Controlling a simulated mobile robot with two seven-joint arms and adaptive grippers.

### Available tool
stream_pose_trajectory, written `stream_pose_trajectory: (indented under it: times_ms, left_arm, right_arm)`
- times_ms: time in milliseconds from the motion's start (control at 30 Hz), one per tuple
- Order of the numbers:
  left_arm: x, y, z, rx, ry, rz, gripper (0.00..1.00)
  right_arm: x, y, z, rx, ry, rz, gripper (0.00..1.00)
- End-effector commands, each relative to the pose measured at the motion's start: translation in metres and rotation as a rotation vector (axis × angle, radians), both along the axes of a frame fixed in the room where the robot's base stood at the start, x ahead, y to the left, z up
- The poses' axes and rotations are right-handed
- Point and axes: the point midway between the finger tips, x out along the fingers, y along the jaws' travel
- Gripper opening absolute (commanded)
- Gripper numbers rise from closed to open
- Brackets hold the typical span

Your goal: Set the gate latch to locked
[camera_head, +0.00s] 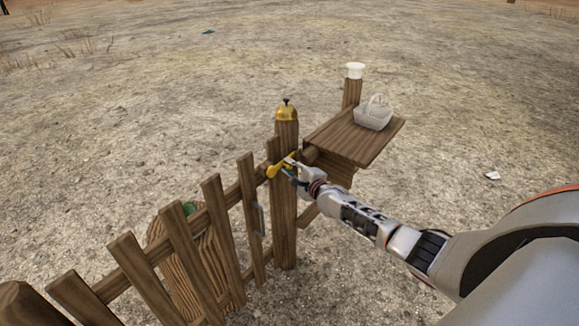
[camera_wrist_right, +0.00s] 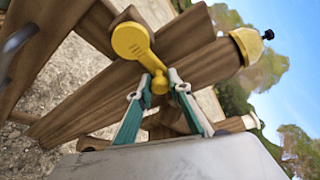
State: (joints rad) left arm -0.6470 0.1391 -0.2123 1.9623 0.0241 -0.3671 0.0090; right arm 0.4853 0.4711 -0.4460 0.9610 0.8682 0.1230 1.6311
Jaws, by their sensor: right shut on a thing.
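The yellow gate latch (camera_head: 274,172) sits at the top of the wooden gate (camera_head: 212,195), beside the gate post (camera_head: 285,215). In the right wrist view its round pivot end (camera_wrist_right: 130,41) is against the wood, and its lever runs to a small knob. My right gripper (camera_head: 290,165) reaches in from the right in the head view. Its teal-sided fingers (camera_wrist_right: 159,82) are closed around the knob in the right wrist view. The fingers partly hide the lever end in the head view. My left gripper is not in view.
A wooden shelf (camera_head: 345,140) right of the post carries a white basket (camera_head: 373,115). A white-topped post (camera_head: 354,73) stands behind it. A grey handle (camera_head: 257,219) is on the gate. Open ground lies around.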

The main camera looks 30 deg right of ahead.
Motion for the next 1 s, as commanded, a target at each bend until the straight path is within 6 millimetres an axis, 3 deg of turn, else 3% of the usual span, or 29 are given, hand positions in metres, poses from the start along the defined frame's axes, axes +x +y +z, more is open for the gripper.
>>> stream_pose_trajectory:
  times_ms: [667,700,733,1000]
  left_arm:
    - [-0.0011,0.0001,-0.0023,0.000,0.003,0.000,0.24]
    - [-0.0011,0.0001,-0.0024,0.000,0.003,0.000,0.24]
    - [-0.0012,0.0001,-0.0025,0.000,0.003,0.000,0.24]
    - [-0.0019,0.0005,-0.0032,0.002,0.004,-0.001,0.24]
  right_arm:
    - [0.0034,0.0042,0.0034,0.066,0.012,0.004,0.00]
    - [0.0034,0.0041,0.0035,0.066,0.012,0.004,0.27]
    - [0.0034,0.0040,0.0033,0.066,0.012,0.003,0.34]
    - [0.0018,0.0011,0.0002,0.059,0.017,0.000,0.34]
